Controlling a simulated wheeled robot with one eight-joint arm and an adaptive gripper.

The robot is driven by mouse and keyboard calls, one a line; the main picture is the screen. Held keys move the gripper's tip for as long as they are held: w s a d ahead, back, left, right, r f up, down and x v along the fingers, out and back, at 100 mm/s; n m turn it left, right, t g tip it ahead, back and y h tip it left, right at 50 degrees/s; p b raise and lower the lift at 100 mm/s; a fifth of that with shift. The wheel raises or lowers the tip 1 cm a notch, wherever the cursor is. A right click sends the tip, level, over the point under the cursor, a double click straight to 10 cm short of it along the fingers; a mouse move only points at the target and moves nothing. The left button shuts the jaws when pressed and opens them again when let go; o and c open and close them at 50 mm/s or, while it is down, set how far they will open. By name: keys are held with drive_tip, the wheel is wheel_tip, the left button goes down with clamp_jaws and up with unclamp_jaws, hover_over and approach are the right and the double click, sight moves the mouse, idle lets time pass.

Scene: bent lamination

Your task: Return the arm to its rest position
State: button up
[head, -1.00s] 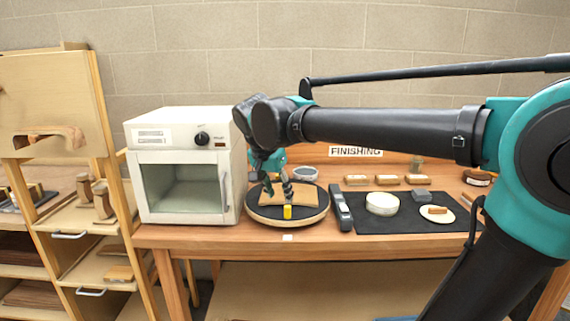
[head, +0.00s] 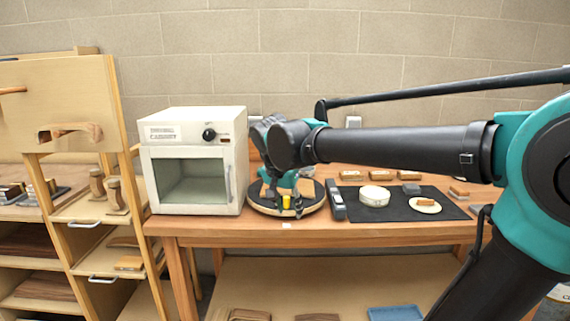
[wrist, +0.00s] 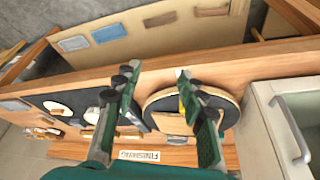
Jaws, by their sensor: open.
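My gripper (head: 284,207) is open in the head view, in front of the round black-topped turntable (head: 316,204). Its fingers overlap the turntable and a small yellow block (head: 286,201) there. I cannot tell from this view how high they are above it. In the wrist view my gripper (wrist: 158,75) has its two green and black fingers spread wide, with nothing between them. The turntable (wrist: 228,106) lies beyond the right finger, with a tan wooden piece (wrist: 172,123) on it. My arm reaches in from the right of the head view.
A white cabinet (head: 192,162) stands left of the turntable on the wooden workbench (head: 230,229). A black mat (head: 395,212) with a round white container (head: 375,196) and a small plate (head: 425,206) lies to the right. A wooden shelf unit (head: 75,236) stands far left.

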drive_tip(key=s+d+f+n, duration=0.1)
drive_tip(key=s+d+f, duration=0.3)
drive_tip(key=d+f, duration=0.2)
drive_tip(key=s+d+f+n+y, duration=0.1)
drive_tip(key=s+d+f, duration=0.3)
drive_tip(key=f, duration=0.5)
drive_tip(key=s+d+f+n+y, duration=0.1)
drive_tip(key=s+d+f+n, duration=0.2)
drive_tip(key=d+f, duration=0.5)
drive_tip(key=shift+s+f, duration=0.15)
drive_tip(key=shift+s, duration=0.45)
